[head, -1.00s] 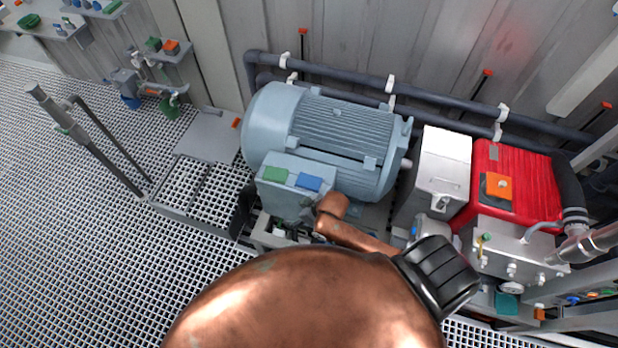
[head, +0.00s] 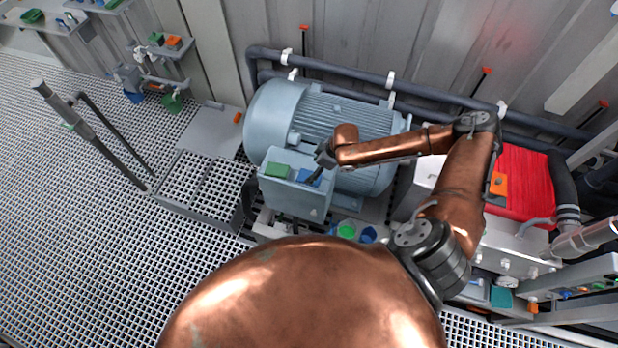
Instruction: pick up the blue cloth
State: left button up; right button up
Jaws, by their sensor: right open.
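The blue cloth (head: 305,175) lies flat on top of the grey box on the front of the large blue-grey motor (head: 345,115). A green cloth (head: 277,170) lies beside it on the left. My right gripper (head: 318,175) is open, pointing down at the right side of the blue cloth and covering part of it. Whether its fingers touch the cloth I cannot tell. My left gripper is not in view.
Dark pipes (head: 440,97) run along the wall behind the motor. A red unit (head: 524,180) with an orange cloth (head: 498,185) stands on the right, partly behind my right arm. Open grating floor (head: 90,210) is on the left.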

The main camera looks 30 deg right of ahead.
jog(key=x, duration=0.3)
jog(key=p+x, duration=0.1)
jog(key=x, duration=0.1)
jog(key=shift+s+d+f, duration=0.2)
jog(key=shift+s+f, duration=0.05)
jog(key=shift+f, duration=0.3)
jog(key=shift+f, duration=0.25)
jog(key=shift+s, duration=0.1)
jog(key=c, duration=1.1)
